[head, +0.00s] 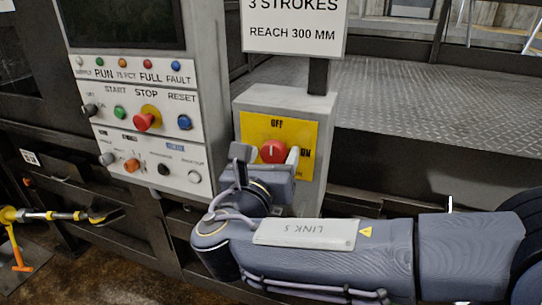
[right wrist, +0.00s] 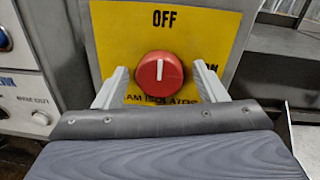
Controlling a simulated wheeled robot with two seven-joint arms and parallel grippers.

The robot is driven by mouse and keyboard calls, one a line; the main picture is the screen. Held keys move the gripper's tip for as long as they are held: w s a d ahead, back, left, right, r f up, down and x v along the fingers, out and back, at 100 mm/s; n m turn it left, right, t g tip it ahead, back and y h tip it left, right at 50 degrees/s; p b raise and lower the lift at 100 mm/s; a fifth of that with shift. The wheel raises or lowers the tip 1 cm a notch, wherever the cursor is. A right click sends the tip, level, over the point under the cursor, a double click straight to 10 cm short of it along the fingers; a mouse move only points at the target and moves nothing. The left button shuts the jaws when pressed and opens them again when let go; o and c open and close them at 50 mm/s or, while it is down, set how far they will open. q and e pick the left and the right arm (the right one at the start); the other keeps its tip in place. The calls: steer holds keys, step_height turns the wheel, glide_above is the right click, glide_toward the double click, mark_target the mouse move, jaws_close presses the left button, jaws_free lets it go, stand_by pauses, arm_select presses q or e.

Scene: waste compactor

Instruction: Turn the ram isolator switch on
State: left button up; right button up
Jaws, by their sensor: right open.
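The ram isolator switch (head: 273,151) is a round red knob on a yellow plate (head: 250,126) on a grey box. OFF is printed above it and ON to its right. In the right wrist view the knob (right wrist: 159,76) has a white pointer line standing upright towards OFF. My right gripper (head: 267,155) is open in front of the plate. Its pale fingers (right wrist: 163,80) stand one on each side of the knob, with visible gaps. Part of the plate's lower lettering is hidden behind the gripper. My left gripper is not in view.
A control panel (head: 143,115) with several lamps, buttons and knobs stands to the left of the box. A white sign (head: 295,25) is above it. A metal tread-plate deck (head: 425,100) lies behind on the right. A yellow pole-like tool (head: 50,215) is at lower left.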

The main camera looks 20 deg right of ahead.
steer(key=c, duration=1)
steer(key=shift+f+m+b, duration=0.2)
steer(key=shift+m+b, duration=0.7)
steer(key=shift+b, duration=0.15)
steer(key=m+h+b, duration=0.1)
steer(key=m+b, duration=1)
steer(key=m, duration=0.1)
steer(key=shift+f+b, duration=0.15)
steer(key=shift+b, duration=0.2)
steer(key=m+b, duration=0.2)
steer(key=m, duration=0.1)
steer(key=shift+a+m+b, duration=0.1)
steer(key=shift+m+b, duration=0.6)
steer(key=shift+m, duration=0.1)
steer(key=shift+r, duration=0.2)
steer(key=o, duration=1)
